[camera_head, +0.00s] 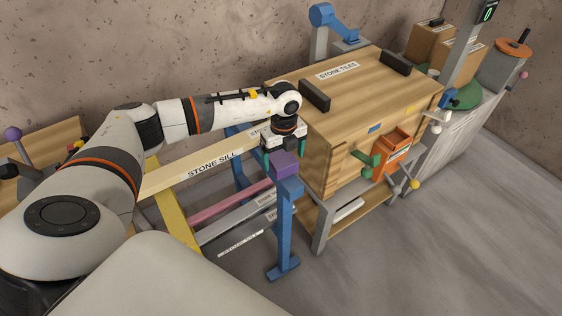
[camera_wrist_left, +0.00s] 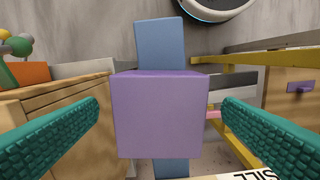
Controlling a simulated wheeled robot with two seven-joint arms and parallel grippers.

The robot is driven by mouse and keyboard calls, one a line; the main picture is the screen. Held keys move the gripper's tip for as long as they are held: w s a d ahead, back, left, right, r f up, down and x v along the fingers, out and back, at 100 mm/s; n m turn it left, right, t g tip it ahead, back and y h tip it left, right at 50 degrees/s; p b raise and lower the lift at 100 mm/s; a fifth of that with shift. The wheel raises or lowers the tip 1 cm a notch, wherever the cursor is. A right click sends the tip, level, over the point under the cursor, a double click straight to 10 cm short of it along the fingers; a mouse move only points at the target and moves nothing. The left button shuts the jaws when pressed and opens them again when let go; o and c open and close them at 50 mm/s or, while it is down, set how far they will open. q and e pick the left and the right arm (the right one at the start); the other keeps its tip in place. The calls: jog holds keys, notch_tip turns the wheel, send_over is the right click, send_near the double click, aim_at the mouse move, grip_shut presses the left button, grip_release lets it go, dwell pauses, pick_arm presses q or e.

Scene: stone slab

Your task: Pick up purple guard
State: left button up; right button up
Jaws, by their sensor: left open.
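The purple guard (camera_head: 285,164) is a block that sits on top of a blue post (camera_head: 284,222) of a rack. In the left wrist view the guard (camera_wrist_left: 160,115) fills the middle, between two green ridged fingers and apart from both. My left gripper (camera_head: 283,150) points down over the guard, with its fingers open on either side of it. How far the fingers reach down along the guard is hard to tell. My right gripper does not show in either view.
A large wooden box (camera_head: 350,110) labelled stone tiles stands close to the right of my left gripper. A long board (camera_head: 205,165) labelled stone sill lies to the left. An orange holder (camera_head: 391,153) hangs on the box front. Open floor (camera_head: 430,250) lies at the lower right.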

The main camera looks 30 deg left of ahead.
pick_arm(q)
jog(key=shift+f, duration=1.35)
jog(key=c, duration=1.1)
jog(key=shift+o, duration=0.2)
jog(key=shift+r, duration=0.2)
